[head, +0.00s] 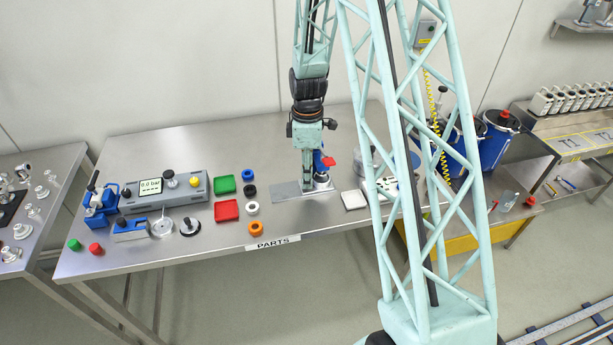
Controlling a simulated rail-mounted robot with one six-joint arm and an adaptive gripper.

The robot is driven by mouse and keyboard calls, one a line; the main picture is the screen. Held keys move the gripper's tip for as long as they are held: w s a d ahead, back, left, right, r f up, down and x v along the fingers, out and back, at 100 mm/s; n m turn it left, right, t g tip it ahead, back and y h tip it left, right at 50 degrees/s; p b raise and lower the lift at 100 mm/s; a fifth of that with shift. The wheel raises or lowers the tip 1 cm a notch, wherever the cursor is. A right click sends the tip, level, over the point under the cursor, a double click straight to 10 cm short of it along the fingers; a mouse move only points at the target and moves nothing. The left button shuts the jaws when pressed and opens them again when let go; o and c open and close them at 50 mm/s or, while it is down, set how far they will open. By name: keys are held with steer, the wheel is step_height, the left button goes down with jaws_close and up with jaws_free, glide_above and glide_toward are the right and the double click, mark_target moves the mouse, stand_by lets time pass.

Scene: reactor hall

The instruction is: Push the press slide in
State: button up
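My gripper (307,183) points straight down over a flat grey plate (287,189) at the front middle of the steel table. Its fingers look close together, but their gap is too small to make out. Just right of it, partly hidden by it, stands a small blue device with a red handle (329,162) and a round metal base (321,182). I cannot tell whether the gripper touches it. No part is clearly recognisable as the press slide.
The steel table (200,253) also holds a grey gauge box (180,186), a green tray (224,185), a red tray (226,211), several rings and a white tray (354,200). My lattice column hides part of the right side. Blue drums (492,145) stand at right.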

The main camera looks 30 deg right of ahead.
steer(key=shift+a+r, duration=0.1)
steer(key=shift+a, duration=0.05)
steer(key=shift+r, duration=0.15)
step_height(320, 180, up, 12)
steer(key=shift+f, duration=0.25)
stand_by(0.8)
stand_by(0.6)
